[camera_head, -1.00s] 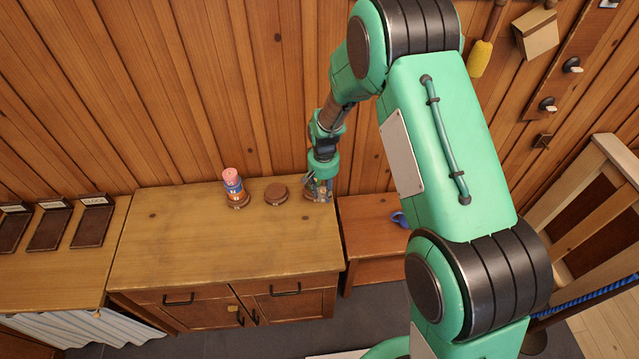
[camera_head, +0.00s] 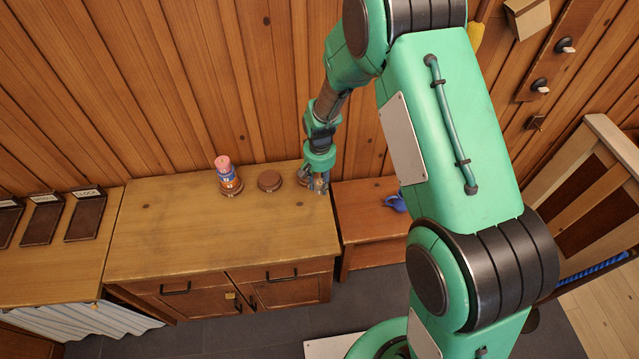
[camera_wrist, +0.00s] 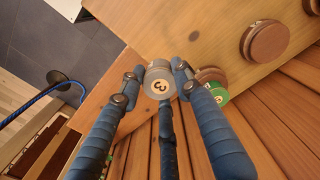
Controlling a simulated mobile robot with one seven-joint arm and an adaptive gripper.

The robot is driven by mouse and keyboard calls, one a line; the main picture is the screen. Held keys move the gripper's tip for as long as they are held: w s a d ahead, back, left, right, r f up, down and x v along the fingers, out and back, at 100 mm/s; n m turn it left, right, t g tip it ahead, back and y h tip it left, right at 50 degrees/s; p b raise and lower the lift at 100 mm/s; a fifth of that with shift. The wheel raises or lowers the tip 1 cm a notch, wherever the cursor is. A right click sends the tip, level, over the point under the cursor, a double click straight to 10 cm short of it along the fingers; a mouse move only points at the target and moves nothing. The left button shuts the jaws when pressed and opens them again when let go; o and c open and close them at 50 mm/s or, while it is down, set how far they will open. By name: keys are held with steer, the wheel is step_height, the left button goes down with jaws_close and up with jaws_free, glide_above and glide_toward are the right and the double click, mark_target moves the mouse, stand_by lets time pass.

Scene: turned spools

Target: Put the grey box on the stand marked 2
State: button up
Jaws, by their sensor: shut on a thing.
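A grey round box (camera_wrist: 159,82) with a dark 3 on a pale label is between the fingers of my gripper (camera_wrist: 160,88), which is shut on it. In the head view my gripper (camera_head: 318,182) is at the right end of the cabinet top, partly hiding the right stand (camera_head: 303,180). A green round piece (camera_wrist: 219,94) shows beside that brown stand (camera_wrist: 210,75) in the wrist view, partly behind a finger. The middle stand (camera_head: 269,181) is bare; it also shows in the wrist view (camera_wrist: 265,41). I cannot read the stand numbers.
The left stand (camera_head: 231,189) bears a stack with a blue piece (camera_head: 228,174) and a pink piece (camera_head: 223,161) on top. The cabinet top (camera_head: 220,225) is clear in front. A lower bench (camera_head: 365,225) with a blue object (camera_head: 396,203) stands right. The plank wall rises behind.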

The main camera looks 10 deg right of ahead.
steer(key=shift+a, duration=0.1)
steer(key=a+f+m+b, duration=0.1)
steer(key=a+f, duration=0.3)
steer(key=a, duration=0.9)
steer(key=shift+w+b, duration=0.45)
steer(key=shift+b, duration=0.3)
steer(key=shift+w+f, duration=0.1)
steer(key=shift+w, duration=0.05)
steer(key=p, duration=0.1)
glide_above(269, 178)
steer(key=shift+w+f, duration=0.15)
steer(key=shift+f, duration=0.6)
steer(key=shift+f, duration=0.15)
steer(key=shift+f, duration=1.6)
steer(key=shift+f, duration=0.15)
